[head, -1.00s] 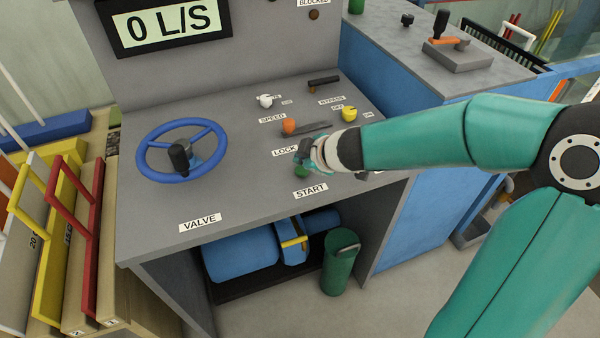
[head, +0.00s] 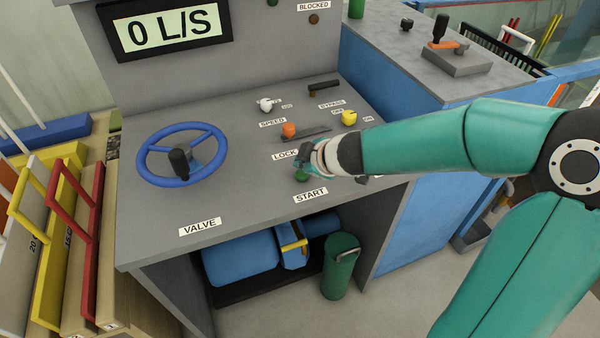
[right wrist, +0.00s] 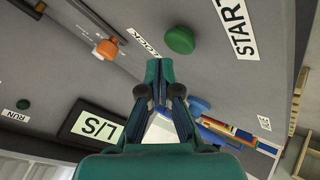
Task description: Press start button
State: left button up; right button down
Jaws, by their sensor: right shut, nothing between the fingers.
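The green start button (head: 302,176) sits on the grey console top, just above the START label (head: 310,195). It also shows as a round green cap in the right wrist view (right wrist: 180,40), beside its START label (right wrist: 236,28). My right gripper (head: 304,160) is shut and empty, close to the button and partly in front of it in the head view. In the right wrist view the closed fingertips (right wrist: 160,66) are beside the button, with a visible gap in the picture. Their height above the panel is hard to tell. My left gripper is out of view.
An orange speed knob (head: 289,130), a white knob (head: 265,104) and a yellow bypass knob (head: 349,117) stand on the console. A blue valve wheel (head: 150,177) is at left. The display (head: 170,30) reads 0 L/S. The panel around the VALVE label (head: 200,227) is clear.

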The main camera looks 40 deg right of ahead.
aim_at(303, 174)
jog(key=shift+f, duration=0.15)
jog(key=shift+f+b, duration=0.25)
jog(key=shift+b, duration=0.25)
jog(key=shift+f+b, duration=0.55)
dwell(0.7)
jog(key=shift+r, duration=0.2)
jog(key=shift+r+p, duration=0.8)
jog(key=shift+p, duration=0.1)
jog(key=shift+r, duration=0.15)
notch_tip(303, 174, up, 6)
jog(key=p, duration=0.5)
jog(key=shift+p, duration=0.35)
